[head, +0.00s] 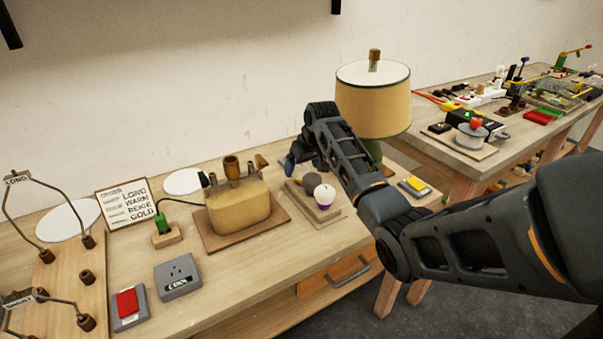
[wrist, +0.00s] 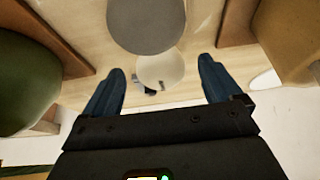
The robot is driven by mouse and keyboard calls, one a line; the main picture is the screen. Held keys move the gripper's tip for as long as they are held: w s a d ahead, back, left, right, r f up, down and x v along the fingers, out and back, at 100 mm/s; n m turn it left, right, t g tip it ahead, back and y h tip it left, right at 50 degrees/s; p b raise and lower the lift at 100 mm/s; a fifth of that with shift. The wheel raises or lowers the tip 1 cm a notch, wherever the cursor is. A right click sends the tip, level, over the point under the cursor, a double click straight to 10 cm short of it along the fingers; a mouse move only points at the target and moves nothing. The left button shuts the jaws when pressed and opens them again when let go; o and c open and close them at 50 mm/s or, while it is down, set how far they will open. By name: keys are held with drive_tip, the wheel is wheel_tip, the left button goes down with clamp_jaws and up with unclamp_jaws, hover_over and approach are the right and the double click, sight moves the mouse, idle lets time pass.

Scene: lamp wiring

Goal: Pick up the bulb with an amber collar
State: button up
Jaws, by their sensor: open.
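My gripper (head: 304,158) hangs over the back of a small grey stand (head: 330,213) on the bench, between a tan lamp base and a shaded lamp. In the wrist view my gripper (wrist: 163,72) is open, with a pale cream globe (wrist: 160,70) between its blue fingers and apart from both. The globe's collar is hidden, so I cannot tell its colour. A grey globe (head: 312,183) sits beside it; it also shows in the wrist view (wrist: 146,22). A white bulb with a purple collar (head: 324,195) stands at the front.
The tan lamp base (head: 238,207) stands left of the stand. The lamp with a beige shade (head: 374,105) stands close on the right; its green body (wrist: 25,85) shows in the wrist view. A yellow-topped block (head: 415,187) lies farther right.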

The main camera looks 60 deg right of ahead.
drive_tip(key=shift+x, duration=1.75)
drive_tip(key=shift+w, duration=0.1)
drive_tip(key=shift+r, duration=0.1)
drive_tip(key=c, duration=1.1)
